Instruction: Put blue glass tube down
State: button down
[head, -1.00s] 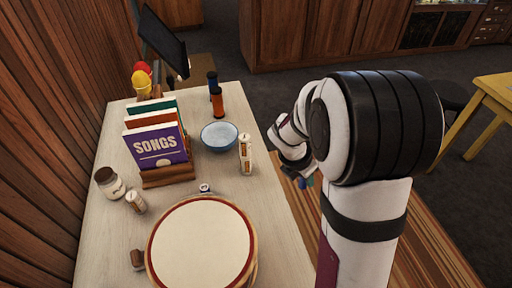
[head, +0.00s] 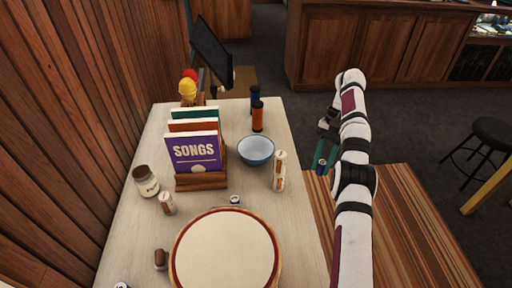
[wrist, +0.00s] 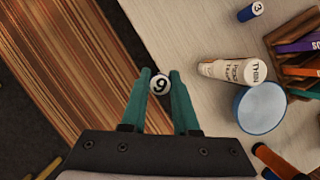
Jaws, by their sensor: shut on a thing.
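My gripper (wrist: 161,80) has teal fingers shut on a small tube (wrist: 160,84) whose round white end, marked with a dark digit, faces the wrist camera. Its side is mostly hidden between the fingers, so its glass is hard to make out. In the head view my gripper (head: 323,160) is beyond the table's right edge, above the striped rug, with a bluish bit of the tube (head: 322,169) at the fingertips. The pale wooden table (head: 146,232) is to its left. Another small blue tube with a white end (wrist: 250,12) is on the table, also in the head view (head: 234,199).
A white labelled bottle (head: 280,171) stands near the right edge, beside a blue bowl (head: 256,149). An orange tube (head: 257,117), a songbook rack (head: 202,181), a jar (head: 146,181) and a drum (head: 225,251) take up much of the table. Narrow gaps are clear between them.

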jog(key=m, duration=0.1)
jog(key=w+m, duration=0.1)
jog(key=shift+a+r+m+t+y, duration=0.15)
jog(key=shift+a+m+t+y, duration=0.05)
jog(key=shift+m+t+y, duration=0.2)
jog(key=w+m, duration=0.1)
jog(key=m, duration=0.2)
jog(key=m+t+h, duration=0.2)
jog(key=m+t, duration=0.5)
jog(key=m, duration=1.1)
send_over(266, 149)
jog(key=s, duration=0.5)
notch_tip(266, 149, down, 4)
jog(key=shift+s+a+f, duration=0.1)
jog(key=shift+a+f, duration=0.15)
jog(key=shift+f, duration=0.8)
jog(key=shift+s+a+f, duration=0.1)
jog(key=shift+a+f, duration=0.1)
jog(key=shift+f, duration=0.85)
jog(key=shift+f, duration=0.1)
jog(key=shift+f, duration=0.25)
jog(key=c, duration=0.7)
grip_release()
jog(key=shift+o, duration=0.2)
